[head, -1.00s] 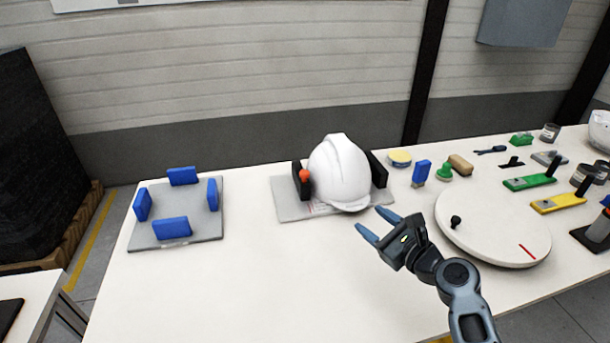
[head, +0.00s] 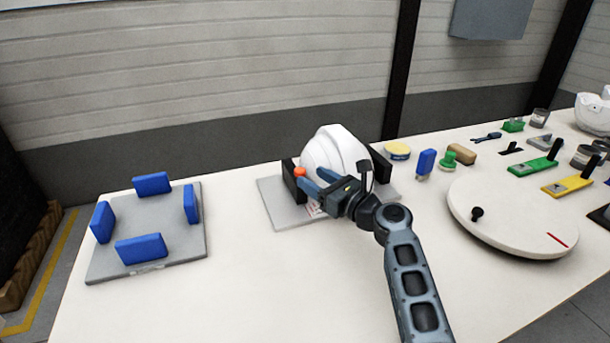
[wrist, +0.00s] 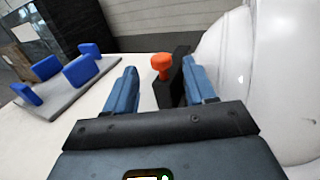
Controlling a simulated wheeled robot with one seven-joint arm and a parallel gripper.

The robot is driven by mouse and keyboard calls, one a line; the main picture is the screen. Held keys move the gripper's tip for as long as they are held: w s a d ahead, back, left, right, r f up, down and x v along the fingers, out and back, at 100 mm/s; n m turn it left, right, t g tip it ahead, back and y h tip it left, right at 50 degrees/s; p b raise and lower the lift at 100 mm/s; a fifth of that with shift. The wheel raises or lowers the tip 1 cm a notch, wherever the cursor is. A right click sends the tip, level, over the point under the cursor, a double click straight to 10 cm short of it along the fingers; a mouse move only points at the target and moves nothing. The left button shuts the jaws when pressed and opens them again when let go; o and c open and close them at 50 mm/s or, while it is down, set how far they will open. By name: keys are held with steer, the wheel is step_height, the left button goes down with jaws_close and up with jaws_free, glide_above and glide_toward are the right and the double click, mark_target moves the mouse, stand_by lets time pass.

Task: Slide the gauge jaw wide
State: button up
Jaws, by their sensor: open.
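The gauge is a grey plate (head: 272,203) with two upright black jaws. The left jaw (head: 291,180) carries an orange knob (head: 300,172); the right jaw (head: 381,168) is partly hidden behind my arm. A white helmet shell (head: 333,146) sits between the jaws. My gripper (head: 311,182) is open in front of the helmet, its fingertips close to the orange knob. In the wrist view the knob (wrist: 162,64) and black jaw (wrist: 172,82) show between the two blue fingers, nearer the right one. The helmet (wrist: 282,85) is just right of that finger. Contact cannot be told.
A grey plate with several blue blocks (head: 152,225) lies to the left. A round white turntable (head: 510,215) stands to the right, with several tools and tins behind it. The table front between the plates is clear.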

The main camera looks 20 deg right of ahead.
mark_target(303, 172)
steer(key=shift+x, duration=1.75)
jaws_close()
